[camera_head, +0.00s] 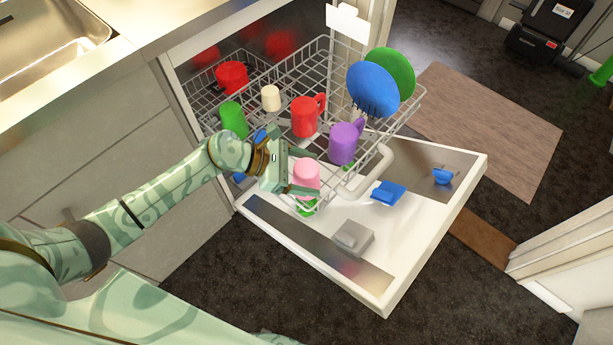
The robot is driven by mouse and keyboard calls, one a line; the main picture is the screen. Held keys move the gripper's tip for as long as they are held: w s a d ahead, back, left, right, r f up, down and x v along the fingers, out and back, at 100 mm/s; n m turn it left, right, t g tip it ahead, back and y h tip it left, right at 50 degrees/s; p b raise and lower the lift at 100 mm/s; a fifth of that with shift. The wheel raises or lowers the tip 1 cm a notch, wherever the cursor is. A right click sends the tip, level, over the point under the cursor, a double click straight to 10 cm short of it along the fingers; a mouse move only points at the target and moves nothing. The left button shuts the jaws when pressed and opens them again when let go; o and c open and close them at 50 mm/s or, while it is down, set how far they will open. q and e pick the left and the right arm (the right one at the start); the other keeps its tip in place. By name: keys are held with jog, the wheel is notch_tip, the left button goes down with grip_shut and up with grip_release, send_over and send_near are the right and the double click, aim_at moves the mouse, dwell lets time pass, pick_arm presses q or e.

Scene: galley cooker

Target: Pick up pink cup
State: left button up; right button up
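The pink cup (306,175) stands at the near corner of the dishwasher's pulled-out wire rack (284,85). My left gripper (303,171) reaches in from the left, with one finger on the far side of the cup and one on the near side. Its fingers are apart, with the cup between or just beyond them. I cannot tell whether they touch it. My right gripper is not in view.
A purple mug (343,143), a red mug (305,117) and a green cup (233,120) stand close by in the rack. Blue (372,89) and green (402,72) plates stand at its right. The open dishwasher door (385,290) lies below. Dark floor is free in front.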

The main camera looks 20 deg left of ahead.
pick_arm(q)
jog(key=c, duration=0.8)
jog(key=shift+c, duration=0.2)
